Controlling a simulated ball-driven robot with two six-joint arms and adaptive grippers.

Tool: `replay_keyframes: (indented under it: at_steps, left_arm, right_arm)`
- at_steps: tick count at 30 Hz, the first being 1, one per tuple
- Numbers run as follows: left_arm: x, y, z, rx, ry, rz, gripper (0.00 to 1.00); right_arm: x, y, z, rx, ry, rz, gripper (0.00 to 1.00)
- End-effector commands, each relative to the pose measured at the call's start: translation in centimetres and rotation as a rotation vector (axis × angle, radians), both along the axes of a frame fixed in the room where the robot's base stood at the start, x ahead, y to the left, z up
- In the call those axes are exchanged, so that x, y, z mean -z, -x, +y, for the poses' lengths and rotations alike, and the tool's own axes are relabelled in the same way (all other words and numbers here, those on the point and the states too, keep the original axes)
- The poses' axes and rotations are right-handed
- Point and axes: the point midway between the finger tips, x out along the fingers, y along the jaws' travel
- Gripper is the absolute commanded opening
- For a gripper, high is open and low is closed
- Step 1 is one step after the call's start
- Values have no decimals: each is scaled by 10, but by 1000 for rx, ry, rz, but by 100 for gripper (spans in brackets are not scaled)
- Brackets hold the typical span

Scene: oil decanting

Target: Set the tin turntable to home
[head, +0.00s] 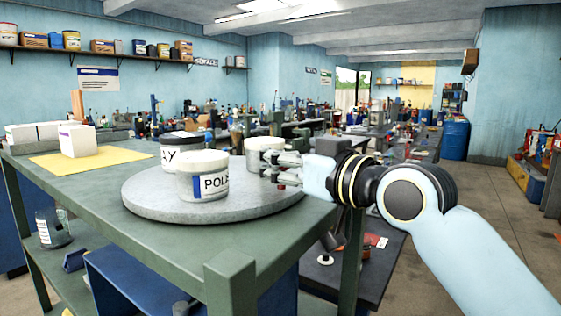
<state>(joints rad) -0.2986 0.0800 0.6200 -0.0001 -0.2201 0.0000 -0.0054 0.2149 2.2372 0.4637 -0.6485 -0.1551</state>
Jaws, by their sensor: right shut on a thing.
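The tin turntable (150,201) is a round grey disc on the green workbench. A tin labelled POLISH (202,178) stands at its front. A dark-lidded tin (176,152) with a partly hidden label stands behind that on the left. A third pale tin (262,147) stands at the back right. My right gripper (272,174) comes in from the right at the turntable's right rim, in front of the pale tin. It is shut on what looks like a small red-based peg (281,187) of the turntable, mostly hidden by the fingers. My left gripper is out of view.
A yellow mat (115,158) with a white box (77,141) lies left of the turntable. More white boxes (35,131) stand at the bench's far left. A glass jar (52,228) is on the lower shelf. The bench front is clear.

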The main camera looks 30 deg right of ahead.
Motion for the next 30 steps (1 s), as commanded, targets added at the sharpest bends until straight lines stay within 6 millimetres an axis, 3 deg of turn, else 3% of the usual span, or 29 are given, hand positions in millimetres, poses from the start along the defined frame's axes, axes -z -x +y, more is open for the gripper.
replay_keyframes:
  at_steps: [2, 3, 10, 20, 30]
  left_arm:
    - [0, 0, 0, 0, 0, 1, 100]
    - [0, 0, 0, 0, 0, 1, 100]
    - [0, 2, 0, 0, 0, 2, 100]
    - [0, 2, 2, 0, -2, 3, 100]
    - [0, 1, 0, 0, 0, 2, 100]
  right_arm:
    - [6, 0, -1, 1, 2, 15, 0]
    - [6, 1, -1, 1, 2, 15, 24]
    - [3, 0, -1, 0, 3, 9, 54]
    - [2, 5, -2, 0, 3, 4, 54]
    - [3, 57, -18, 2, 10, 9, 54]
